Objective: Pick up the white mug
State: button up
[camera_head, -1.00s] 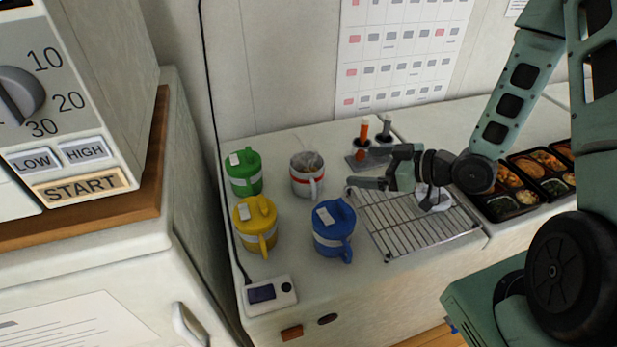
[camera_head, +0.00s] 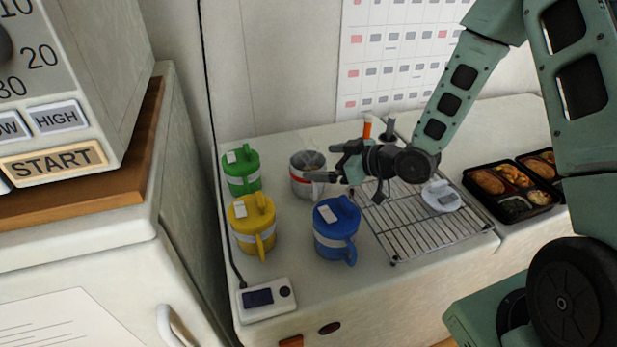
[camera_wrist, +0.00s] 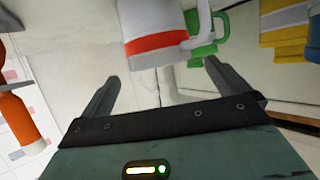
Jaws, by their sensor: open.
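The white mug (camera_head: 301,176) has a red band and stands on the counter behind the blue mug and right of the green mug.
A green mug (camera_head: 241,172), a yellow mug (camera_head: 248,236) and a blue mug (camera_head: 335,236) stand close by. A wire rack (camera_head: 405,225) holding a white lid (camera_head: 440,196) lies to the right. Orange-handled item (camera_head: 367,130) stands behind. A scale (camera_head: 265,300) sits in front.

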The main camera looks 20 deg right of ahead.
aim_at(294, 162)
jog(key=shift+p+x, duration=1)
jog(key=shift+x, duration=1.65)
jog(key=c, duration=1.7)
